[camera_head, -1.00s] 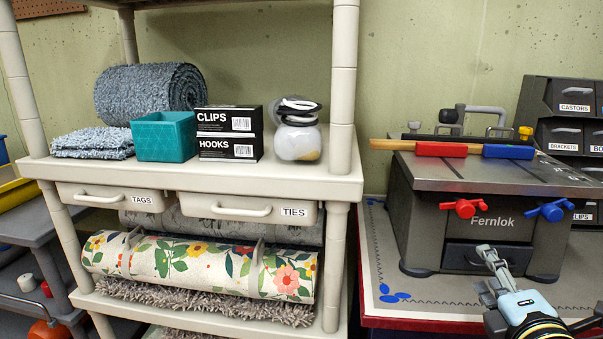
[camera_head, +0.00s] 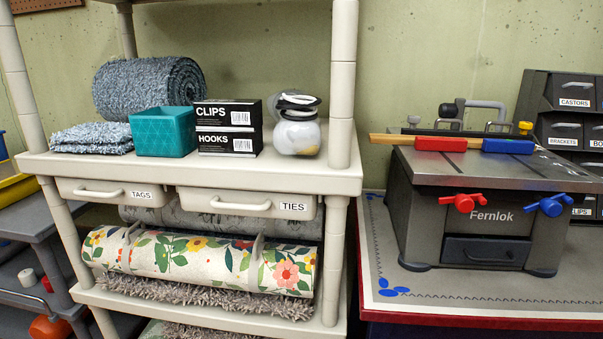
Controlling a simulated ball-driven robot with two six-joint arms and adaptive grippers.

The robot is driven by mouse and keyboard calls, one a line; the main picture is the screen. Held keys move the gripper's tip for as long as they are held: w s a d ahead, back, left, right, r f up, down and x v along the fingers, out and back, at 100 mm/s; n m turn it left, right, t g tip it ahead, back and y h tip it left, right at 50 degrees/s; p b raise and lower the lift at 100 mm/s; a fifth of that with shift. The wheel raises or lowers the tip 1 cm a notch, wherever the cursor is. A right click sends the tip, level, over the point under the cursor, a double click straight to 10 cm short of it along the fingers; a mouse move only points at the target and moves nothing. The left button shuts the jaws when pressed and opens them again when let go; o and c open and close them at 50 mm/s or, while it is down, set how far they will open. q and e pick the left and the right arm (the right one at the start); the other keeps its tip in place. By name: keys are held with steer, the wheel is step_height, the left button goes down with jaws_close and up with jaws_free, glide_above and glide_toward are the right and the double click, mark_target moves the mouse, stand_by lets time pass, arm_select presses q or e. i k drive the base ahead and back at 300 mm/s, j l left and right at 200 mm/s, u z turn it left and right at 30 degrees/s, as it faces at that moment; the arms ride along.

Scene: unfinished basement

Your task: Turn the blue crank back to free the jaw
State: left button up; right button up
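The blue crank (camera_head: 551,205) is on the right of the front face of the grey Fernlok machine (camera_head: 415,225). A red crank (camera_head: 464,203) is on the left of the same face. On the machine's top are a red jaw block (camera_head: 440,144) and a blue jaw block (camera_head: 508,146), both against a long wooden strip (camera_head: 384,139). I cannot tell how tightly the strip is held. Neither of my grippers is in view.
The machine stands on a mat (camera_head: 400,270) on a red-edged bench (camera_head: 480,322). Small labelled drawers (camera_head: 567,95) stand behind it at right. A cream shelf unit (camera_head: 340,178) with boxes and rolled rugs fills the left. The mat before the machine is clear.

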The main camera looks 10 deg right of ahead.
mark_target(551, 207)
steer(key=k+j+z, duration=0.1)
steer(key=z, duration=1.35)
